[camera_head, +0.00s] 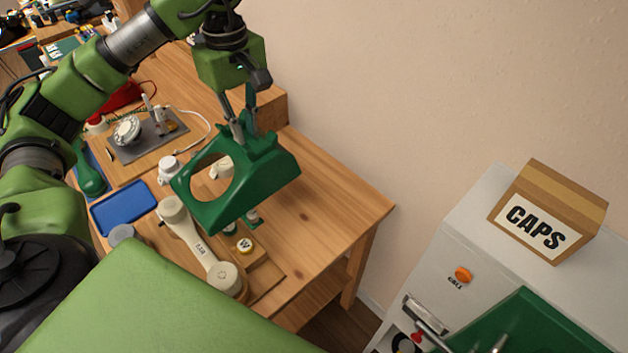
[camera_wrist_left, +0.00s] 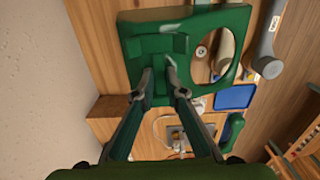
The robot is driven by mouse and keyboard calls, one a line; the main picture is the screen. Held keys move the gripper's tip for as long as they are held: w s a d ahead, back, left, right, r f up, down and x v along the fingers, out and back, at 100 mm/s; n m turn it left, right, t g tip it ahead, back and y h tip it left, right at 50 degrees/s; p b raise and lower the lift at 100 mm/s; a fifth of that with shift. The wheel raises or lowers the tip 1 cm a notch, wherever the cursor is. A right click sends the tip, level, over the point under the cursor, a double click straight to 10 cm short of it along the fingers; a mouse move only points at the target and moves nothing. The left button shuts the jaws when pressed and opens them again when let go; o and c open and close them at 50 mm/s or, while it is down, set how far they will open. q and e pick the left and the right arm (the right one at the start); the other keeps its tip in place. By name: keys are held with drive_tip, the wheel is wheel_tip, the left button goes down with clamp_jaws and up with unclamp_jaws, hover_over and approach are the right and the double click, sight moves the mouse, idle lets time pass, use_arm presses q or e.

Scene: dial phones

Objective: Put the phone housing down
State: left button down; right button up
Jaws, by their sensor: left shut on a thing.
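The green phone housing (camera_head: 262,172) with a large round hole hangs in the head view, tilted above the wooden table (camera_head: 345,202). My left gripper (camera_head: 245,124) is shut on the housing at its cradle end. In the left wrist view, the fingertips (camera_wrist_left: 162,92) grip the housing (camera_wrist_left: 140,45) at its cradle part, and the table shows beneath it. The housing hides part of the table. My right gripper is not in clear view.
A cream handset (camera_head: 195,240) lies below the housing, by a wooden block with a round W cap (camera_head: 245,245). A blue tray (camera_head: 124,207), a phone base with dial (camera_head: 148,135) and a green handset (camera_head: 90,177) lie left. A CAPS box (camera_head: 550,208) stands on a white cabinet. The table's right part is clear.

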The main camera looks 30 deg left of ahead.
use_arm(q)
drive_tip(key=w+d+f, duration=0.1)
drive_tip(key=w+d+f+p, duration=0.1)
drive_tip(key=w+d, duration=0.1)
drive_tip(key=w+d+f+p, duration=0.1)
drive_tip(key=w+d, duration=0.1)
drive_tip(key=shift+w+d, duration=0.15)
drive_tip(key=w+d+f+p, duration=0.2)
drive_tip(key=w+d+f, duration=0.1)
drive_tip(key=f, duration=0.6)
drive_tip(key=shift+w+d+f+p, duration=0.3)
drive_tip(key=shift+w+d+f, duration=0.05)
drive_tip(key=shift+w, duration=0.35)
drive_tip(key=c, duration=2)
unclamp_jaws()
drive_tip(key=shift+f, duration=0.1)
drive_tip(key=shift+c, duration=0.2)
